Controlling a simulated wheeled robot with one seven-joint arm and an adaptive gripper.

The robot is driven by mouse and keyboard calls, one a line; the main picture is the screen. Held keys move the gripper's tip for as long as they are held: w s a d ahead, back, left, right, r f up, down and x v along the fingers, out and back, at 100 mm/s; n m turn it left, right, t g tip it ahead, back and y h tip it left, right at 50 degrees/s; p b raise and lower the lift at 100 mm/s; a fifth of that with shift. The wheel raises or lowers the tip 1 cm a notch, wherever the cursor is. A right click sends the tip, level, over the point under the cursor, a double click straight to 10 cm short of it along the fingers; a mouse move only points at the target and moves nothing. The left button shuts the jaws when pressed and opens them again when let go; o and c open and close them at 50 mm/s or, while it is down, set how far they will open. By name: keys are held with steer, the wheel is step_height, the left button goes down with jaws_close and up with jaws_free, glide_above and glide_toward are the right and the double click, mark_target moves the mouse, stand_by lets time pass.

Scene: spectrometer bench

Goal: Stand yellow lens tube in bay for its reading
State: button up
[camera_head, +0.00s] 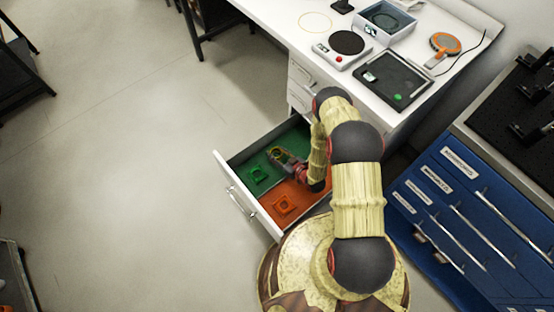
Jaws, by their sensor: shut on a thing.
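My gripper (281,155) is down over the open drawer, above its green part. It is shut on a small yellow ring-shaped thing (275,151), which looks like the yellow lens tube. The fingers hide part of it, and I cannot tell whether it touches the drawer floor. A grey box with an open recess (387,19) stands on the white desk at the back. I cannot tell for sure whether that recess is the bay.
The desk bears a round black plate device (346,42), a black tray (393,79) and an orange round tool (445,43). A blue cabinet (450,205) stands right.

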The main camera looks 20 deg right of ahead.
mark_target(277, 157)
steer(key=shift+f+b, duration=0.95)
steer(key=shift+f, duration=1.4)
steer(key=shift+r, duration=0.1)
steer(key=o, duration=1.4)
steer(key=shift+c, duration=0.2)
